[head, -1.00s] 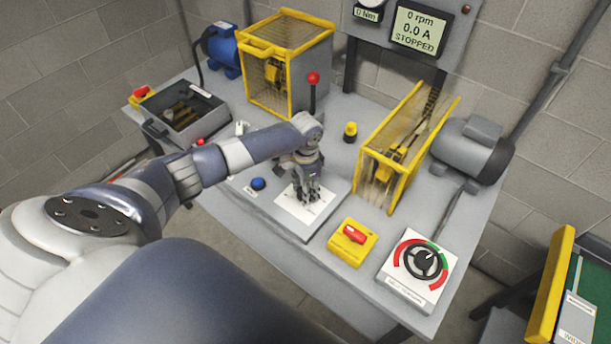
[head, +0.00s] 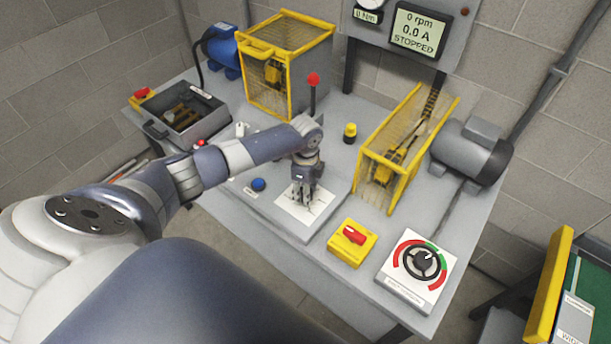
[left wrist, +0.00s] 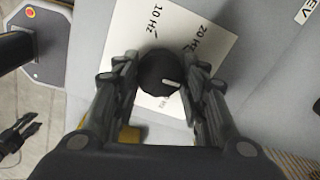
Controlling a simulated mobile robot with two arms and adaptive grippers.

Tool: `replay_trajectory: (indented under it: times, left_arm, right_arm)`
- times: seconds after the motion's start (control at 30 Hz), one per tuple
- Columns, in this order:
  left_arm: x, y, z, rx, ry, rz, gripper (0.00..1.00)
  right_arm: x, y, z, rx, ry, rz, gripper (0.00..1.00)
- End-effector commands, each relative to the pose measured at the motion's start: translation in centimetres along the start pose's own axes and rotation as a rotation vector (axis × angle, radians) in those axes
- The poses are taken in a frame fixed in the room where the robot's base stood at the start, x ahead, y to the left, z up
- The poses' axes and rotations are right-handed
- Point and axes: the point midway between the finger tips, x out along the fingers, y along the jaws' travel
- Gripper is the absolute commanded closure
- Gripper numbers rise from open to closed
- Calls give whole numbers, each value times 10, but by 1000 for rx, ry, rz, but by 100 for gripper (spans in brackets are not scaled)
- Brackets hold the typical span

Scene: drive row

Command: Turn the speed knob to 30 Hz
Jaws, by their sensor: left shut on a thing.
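The speed knob is a round black knob (left wrist: 158,74) with a short white pointer mark, on a white scale plate (left wrist: 120,35). In the left wrist view the labels "10 Hz" and "20 Hz" can be read, and another label below the knob is partly hidden. The pointer mark is at the knob's lower right. My left gripper (left wrist: 161,68) is shut on the knob, one finger on each side. In the head view the left gripper (head: 309,193) points down over the white plate (head: 290,215) and hides the knob.
A blue button (head: 258,184) lies left of the plate. A yellow box with a red switch (head: 353,235) and a red-green dial panel (head: 423,258) lie to its right. A yellow-framed guard (head: 390,150) stands behind. The display (head: 419,28) reads 0 rpm, 0.0 A, STOPPED.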

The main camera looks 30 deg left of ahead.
Motion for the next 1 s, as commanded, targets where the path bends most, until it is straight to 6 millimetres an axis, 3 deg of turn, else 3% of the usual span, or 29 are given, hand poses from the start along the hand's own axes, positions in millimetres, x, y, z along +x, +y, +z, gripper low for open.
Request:
replay_trajectory:
  times: [0.67, 0.7, 0.8, 1.0]
  left_arm:
    - [-1, -1, 0, 68, 2, -2, 85]
    - [-1, -1, 0, 68, 2, -2, 59]
    - [-1, -1, 0, 67, 1, -2, 40]
    - [-1, 0, 0, 67, 1, -1, 40]
  right_arm:
    - [0, -2, 0, 1, 0, -3, 60]
    - [0, -2, 0, 1, 0, -3, 60]
    - [0, -2, 0, 1, 0, -3, 60]
    - [0, -2, 0, 1, 0, -3, 60]
